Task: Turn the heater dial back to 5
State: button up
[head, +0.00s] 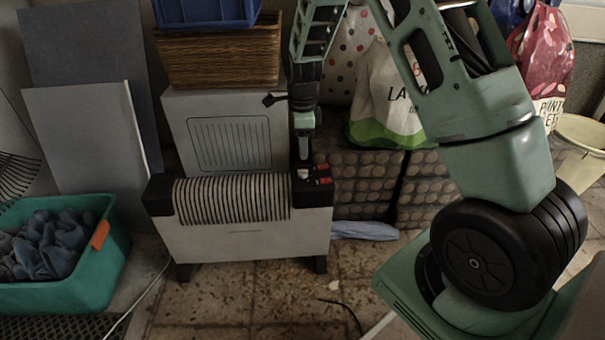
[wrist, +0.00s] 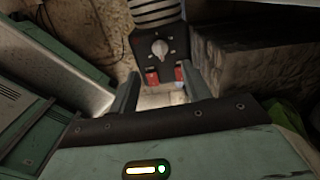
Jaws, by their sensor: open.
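The heater (head: 245,235) is a pale box with a slotted grille on top and black ends, standing on the tiled floor. Its dial (head: 303,174) is a small light knob on the black right end, beside red switches (head: 321,174). In the wrist view the dial (wrist: 159,47) is a round whitish knob on the black panel, above two red switches (wrist: 152,78). The numbers around it are too small to read. My gripper (head: 303,157) is just above the control panel. In the wrist view my gripper (wrist: 160,76) has its fingers apart, with the dial beyond them and nothing between them.
A pale cabinet (head: 228,110) with a woven basket (head: 220,55) on it stands behind the heater. A green tub of cloths (head: 105,255) is at the left. Bags (head: 385,100) and dark crates (head: 350,190) stand to the right. A cable (head: 140,300) crosses the floor.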

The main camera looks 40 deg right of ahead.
aim_at(303, 170)
notch_tip(303, 170, down, 8)
jog(key=b, duration=0.3)
jog(key=shift+f, duration=0.2)
jog(key=c, duration=1)
